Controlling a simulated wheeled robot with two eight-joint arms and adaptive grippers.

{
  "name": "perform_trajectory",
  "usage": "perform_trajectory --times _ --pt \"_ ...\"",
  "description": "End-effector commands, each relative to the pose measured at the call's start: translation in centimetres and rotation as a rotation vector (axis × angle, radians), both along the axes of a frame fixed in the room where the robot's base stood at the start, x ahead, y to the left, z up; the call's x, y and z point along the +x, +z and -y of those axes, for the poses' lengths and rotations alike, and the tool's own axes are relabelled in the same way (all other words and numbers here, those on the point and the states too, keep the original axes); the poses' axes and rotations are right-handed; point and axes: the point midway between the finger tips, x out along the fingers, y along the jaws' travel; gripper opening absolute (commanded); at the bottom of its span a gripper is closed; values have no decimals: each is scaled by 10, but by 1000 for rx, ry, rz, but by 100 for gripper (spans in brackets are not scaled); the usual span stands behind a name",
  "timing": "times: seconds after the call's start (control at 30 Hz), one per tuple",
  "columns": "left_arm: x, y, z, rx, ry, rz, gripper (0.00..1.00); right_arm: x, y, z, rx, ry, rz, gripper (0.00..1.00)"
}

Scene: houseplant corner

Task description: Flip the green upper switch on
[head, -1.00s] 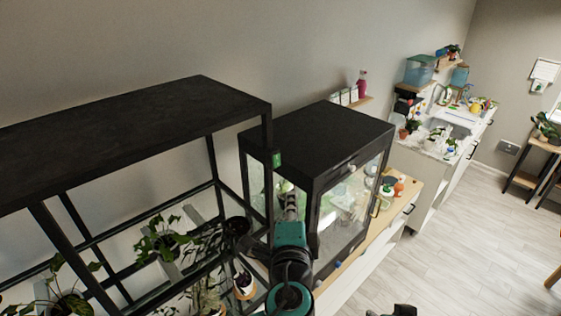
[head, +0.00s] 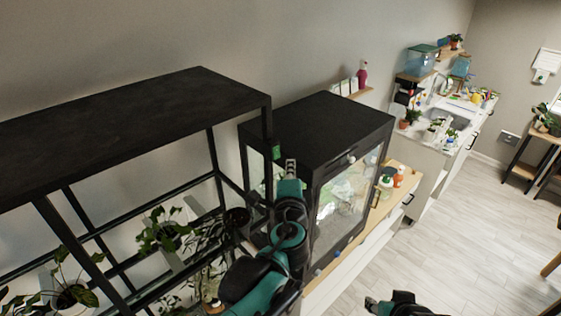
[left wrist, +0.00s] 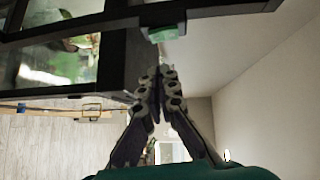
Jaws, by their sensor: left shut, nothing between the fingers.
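The green upper switch (head: 276,152) is a small block on the black corner post of the plant rack, below its top board. It also shows in the left wrist view (left wrist: 163,33), with its switch position too small to tell. My left gripper (head: 290,163) is shut and empty, just right of and slightly below the switch in the head view. In the left wrist view its closed fingertips (left wrist: 158,82) are just below the switch, with a gap in the picture. Part of my right gripper (head: 372,304) shows at the bottom edge; its fingers are unclear.
The black rack (head: 120,120) with potted plants fills the left. A black glass-fronted cabinet (head: 325,135) stands close behind and right of my left gripper. A wooden counter (head: 385,205) with bottles lies beyond it. The floor at the right is largely clear.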

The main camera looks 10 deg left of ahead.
Motion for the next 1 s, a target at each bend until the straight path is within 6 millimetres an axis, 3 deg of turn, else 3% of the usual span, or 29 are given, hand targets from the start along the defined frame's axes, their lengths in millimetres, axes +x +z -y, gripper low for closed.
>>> perform_trajectory --times 0.1,0.27,1.0 --pt "10 -1 -18 0 5 0 0 0 7 0 0 0 0 40" --pt "18 -3 -27 0 4 0 0 0 10 0 0 0 0 40" --pt "24 -7 -34 0 3 0 0 0 5 0 0 0 0 40"
